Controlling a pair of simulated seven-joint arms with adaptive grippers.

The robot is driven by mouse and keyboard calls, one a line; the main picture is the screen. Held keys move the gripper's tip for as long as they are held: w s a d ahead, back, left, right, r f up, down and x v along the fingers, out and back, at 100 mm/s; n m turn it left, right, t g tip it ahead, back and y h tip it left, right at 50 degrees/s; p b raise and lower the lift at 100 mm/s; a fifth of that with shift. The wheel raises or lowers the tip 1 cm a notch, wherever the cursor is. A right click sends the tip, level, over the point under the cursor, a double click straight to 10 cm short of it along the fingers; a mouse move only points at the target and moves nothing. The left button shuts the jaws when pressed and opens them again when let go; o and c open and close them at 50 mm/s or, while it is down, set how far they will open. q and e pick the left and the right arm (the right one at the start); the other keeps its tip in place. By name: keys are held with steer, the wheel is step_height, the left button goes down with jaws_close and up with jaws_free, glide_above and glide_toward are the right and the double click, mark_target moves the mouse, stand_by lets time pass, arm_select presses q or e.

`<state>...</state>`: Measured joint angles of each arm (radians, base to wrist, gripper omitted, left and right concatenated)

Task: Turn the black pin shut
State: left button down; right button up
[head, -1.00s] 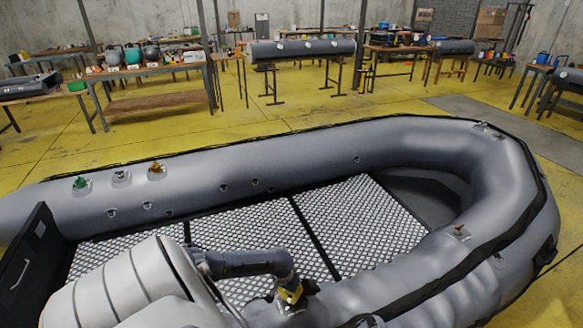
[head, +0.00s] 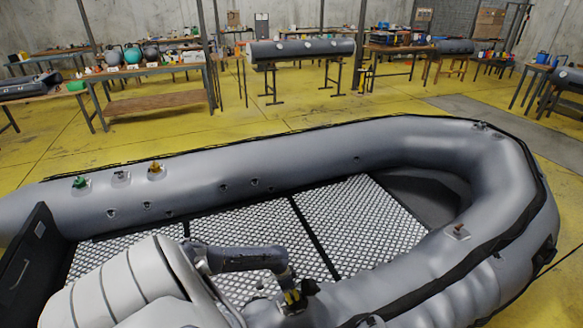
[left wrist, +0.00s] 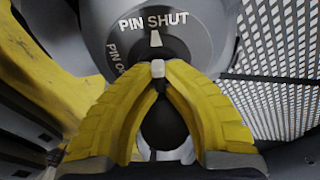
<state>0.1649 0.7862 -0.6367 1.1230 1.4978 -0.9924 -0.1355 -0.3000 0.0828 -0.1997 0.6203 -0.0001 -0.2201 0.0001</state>
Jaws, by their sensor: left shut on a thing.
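My left gripper (head: 291,297) is low over the near tube of the grey boat, at the bottom of the head view. In the left wrist view its yellow fingers (left wrist: 158,72) meet at the tips and are shut on the black pin (left wrist: 163,125), whose dark rounded part shows between them. A small white tab sits at the fingertips, nearly in line with a white mark under the words PIN SHUT on the grey round collar (left wrist: 205,22). A second label, starting PIN O, is at the left and partly hidden. The right gripper is not in view.
The grey inflatable boat (head: 400,140) has a patterned metal floor (head: 350,225). Green and orange-brown valve fittings (head: 80,182) stand on its far tube. Workbenches with tools and parts (head: 150,100) stand behind, across a clear yellow floor (head: 300,105).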

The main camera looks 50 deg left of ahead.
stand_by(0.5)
arm_select(q)
steer(key=c, duration=1.5)
jaws_free()
steer(key=v, duration=1.2)
steer(key=shift+w+f, duration=0.1)
steer(key=shift+f, duration=0.05)
steer(key=x, duration=1.1)
steer(key=shift+d+f, duration=0.1)
steer(key=shift+f, duration=0.3)
steer(key=shift+r, duration=0.1)
